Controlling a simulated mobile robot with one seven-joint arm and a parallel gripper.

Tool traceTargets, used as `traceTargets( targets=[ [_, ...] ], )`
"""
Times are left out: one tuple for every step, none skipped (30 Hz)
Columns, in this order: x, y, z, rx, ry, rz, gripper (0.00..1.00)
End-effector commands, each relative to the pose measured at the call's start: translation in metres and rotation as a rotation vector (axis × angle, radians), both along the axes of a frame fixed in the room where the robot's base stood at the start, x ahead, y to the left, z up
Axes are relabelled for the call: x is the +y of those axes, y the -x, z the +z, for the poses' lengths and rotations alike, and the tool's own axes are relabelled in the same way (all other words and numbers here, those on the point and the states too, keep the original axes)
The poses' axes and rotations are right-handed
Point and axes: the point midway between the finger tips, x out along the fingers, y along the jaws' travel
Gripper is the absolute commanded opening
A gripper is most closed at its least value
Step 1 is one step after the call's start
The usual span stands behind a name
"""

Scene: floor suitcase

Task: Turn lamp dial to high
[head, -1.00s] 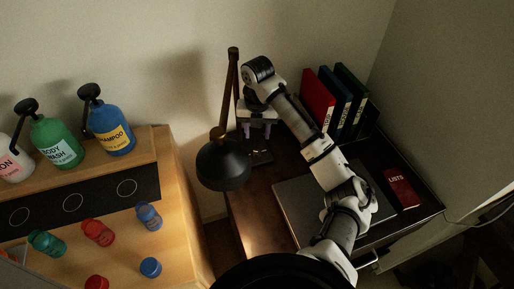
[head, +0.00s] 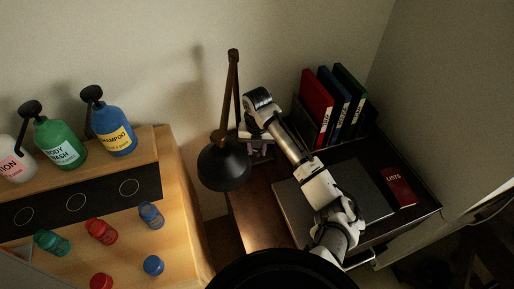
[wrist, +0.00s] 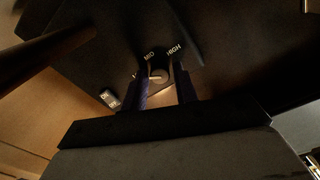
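The black desk lamp (head: 224,168) stands at the left of the dark desk, its shade hanging forward from a brown jointed arm. In the wrist view its dark base (wrist: 90,45) carries a round dial (wrist: 158,75) with a light pointer mark pointing left. The words MID and HIGH show above the dial; a third label at left is mostly hidden by a finger. My gripper (wrist: 161,80) is open, with one finger on each side of the dial and gaps seeming to remain. In the head view my gripper (head: 260,150) is low beside the lamp, partly hidden behind the shade.
A small rocker switch (wrist: 108,97) sits left of the dial. The lamp's pole (wrist: 35,55) crosses the left of the wrist view. A closed laptop (head: 292,208), a red LISTS book (head: 398,186) and upright binders (head: 316,105) lie to the right. A wooden cabinet with bottles stands left.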

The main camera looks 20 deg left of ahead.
Motion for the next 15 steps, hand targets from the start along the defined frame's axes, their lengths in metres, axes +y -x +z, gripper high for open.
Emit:
traceTargets(
  targets=[
    [0.0001,0.0,0.0002,0.0,0.0,0.0,0.22],
    [0.0001,0.0,0.0002,0.0,0.0,0.0,0.18],
    [0.0001,0.0,0.0003,0.0,0.0,0.0,0.13],
    [0.0001,0.0,0.0003,0.0,0.0,0.0,0.09],
    [0.0001,0.0,0.0003,0.0,0.0,0.0,0.05],
    [0.0001,0.0,0.0004,0.0,0.0,0.0,0.0],
    [0.0001,0.0,0.0004,0.0,0.0,0.0,0.0],
    [0.0001,0.0,0.0004,0.0,0.0,0.0,0.0],
    [0.0001,0.0,0.0004,0.0,0.0,-0.001,0.0],
    [0.0001,0.0,0.0004,0.0,0.0,-0.003,0.0],
    [0.0001,0.0,0.0005,0.0,0.0,-0.005,0.0],
    [0.0002,0.0,0.0005,0.0,0.0,-0.01,0.0],
    [0.0002,0.0,0.0004,0.0,0.0,-0.015,0.0],
    [0.0003,0.0001,0.0004,0.0,0.0,-0.022,0.0],
    [0.0004,0.0002,0.0004,0.0,-0.001,-0.032,0.0]
  ],
)
